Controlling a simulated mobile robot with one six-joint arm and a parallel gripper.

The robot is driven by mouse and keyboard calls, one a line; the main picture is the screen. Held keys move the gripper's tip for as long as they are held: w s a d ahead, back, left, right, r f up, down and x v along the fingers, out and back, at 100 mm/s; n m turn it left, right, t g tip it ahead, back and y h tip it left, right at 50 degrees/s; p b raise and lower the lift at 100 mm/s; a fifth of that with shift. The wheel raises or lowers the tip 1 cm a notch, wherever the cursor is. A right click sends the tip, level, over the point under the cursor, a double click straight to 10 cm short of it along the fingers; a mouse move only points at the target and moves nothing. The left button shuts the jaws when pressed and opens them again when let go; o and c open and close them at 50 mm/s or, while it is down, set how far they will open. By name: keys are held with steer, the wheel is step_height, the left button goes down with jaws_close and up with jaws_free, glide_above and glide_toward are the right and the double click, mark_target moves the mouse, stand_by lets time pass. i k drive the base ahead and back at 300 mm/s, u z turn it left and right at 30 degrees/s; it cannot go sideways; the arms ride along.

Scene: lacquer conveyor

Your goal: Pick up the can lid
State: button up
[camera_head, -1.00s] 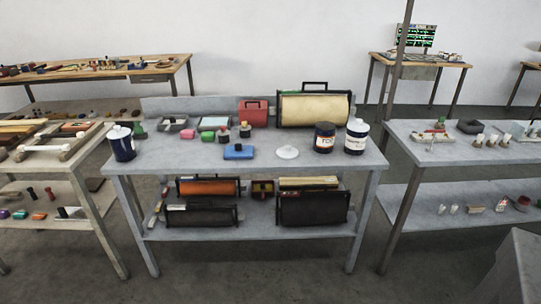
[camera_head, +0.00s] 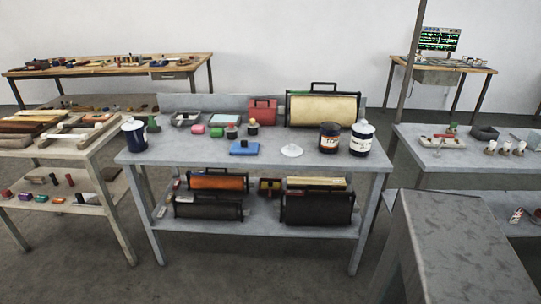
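A small white round lid with a raised knob, which looks like the can lid (camera_head: 291,151), lies flat on the top of the middle grey table (camera_head: 200,153). It sits right of a blue box (camera_head: 244,148) and left of a dark can with a red-and-white label (camera_head: 329,138). My gripper is not in view.
A large grey block-like surface (camera_head: 455,235) fills the lower right. Cluttered tables stand left (camera_head: 55,150) and right (camera_head: 440,150). Open floor (camera_head: 260,270) lies in front.

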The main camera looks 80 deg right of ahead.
mark_target(292, 150)
steer(key=z, duration=0.9)
steer(key=k, duration=0.1)
steer(key=u, duration=2.2)
steer(key=k, duration=2.1)
steer(key=z, duration=0.8)
